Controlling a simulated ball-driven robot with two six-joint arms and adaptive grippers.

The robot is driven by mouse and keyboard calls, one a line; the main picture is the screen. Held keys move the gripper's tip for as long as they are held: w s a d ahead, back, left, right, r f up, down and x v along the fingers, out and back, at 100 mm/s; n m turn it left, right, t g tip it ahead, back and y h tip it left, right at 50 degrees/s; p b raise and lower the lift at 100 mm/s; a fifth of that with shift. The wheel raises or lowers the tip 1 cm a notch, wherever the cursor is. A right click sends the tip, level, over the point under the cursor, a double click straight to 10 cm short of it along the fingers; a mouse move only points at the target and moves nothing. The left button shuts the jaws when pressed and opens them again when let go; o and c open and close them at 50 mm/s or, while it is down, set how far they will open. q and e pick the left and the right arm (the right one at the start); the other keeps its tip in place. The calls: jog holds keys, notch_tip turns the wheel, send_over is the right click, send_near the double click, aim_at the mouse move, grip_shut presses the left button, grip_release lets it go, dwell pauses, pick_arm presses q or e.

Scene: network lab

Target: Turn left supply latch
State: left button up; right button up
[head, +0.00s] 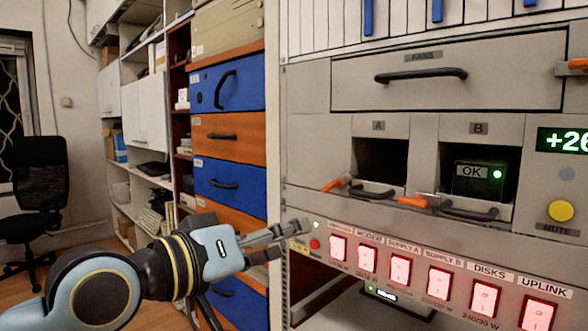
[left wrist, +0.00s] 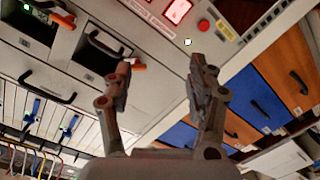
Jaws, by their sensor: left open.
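The left supply latch is an orange lever (head: 335,183) at the lower left corner of bay A (head: 382,160), angled beside a black handle. In the left wrist view, which is turned about upside down, this orange latch (left wrist: 137,66) shows just past one fingertip. A second orange latch (head: 413,201) sits by bay B. My left gripper (head: 288,238) is open and empty, below and left of the left latch, near the cabinet's left edge. Its spread fingers also show in the left wrist view (left wrist: 160,68). I see no contact with the latch. My right gripper is out of view.
A row of lit red switches (head: 400,271) runs below the bays, with a red button (head: 315,244) at its left end. A fans drawer (head: 450,70) is above. Blue and orange drawers (head: 228,135) stand left, and a black chair (head: 38,190) stands far left.

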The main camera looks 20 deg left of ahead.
pick_arm(q)
send_near(333, 187)
jog(key=shift+n+t, duration=0.3)
jog(key=shift+t, duration=0.2)
jog(key=x, duration=0.4)
jog(key=p+x, duration=0.1)
jog(key=x, duration=0.1)
jog(key=shift+w+a+f, duration=0.1)
jog(key=shift+w+f, duration=0.15)
jog(key=shift+f, duration=0.15)
jog(key=shift+x, duration=1.2)
jog(key=shift+w, duration=0.35)
jog(key=shift+w+d, duration=0.2)
jog(key=shift+d, duration=0.05)
jog(key=shift+c, duration=0.9)
jog(key=shift+s+d, duration=0.1)
jog(key=shift+d, duration=0.05)
jog(key=c, duration=0.7)
jog(key=shift+f, duration=0.1)
jog(key=shift+c, duration=0.8)
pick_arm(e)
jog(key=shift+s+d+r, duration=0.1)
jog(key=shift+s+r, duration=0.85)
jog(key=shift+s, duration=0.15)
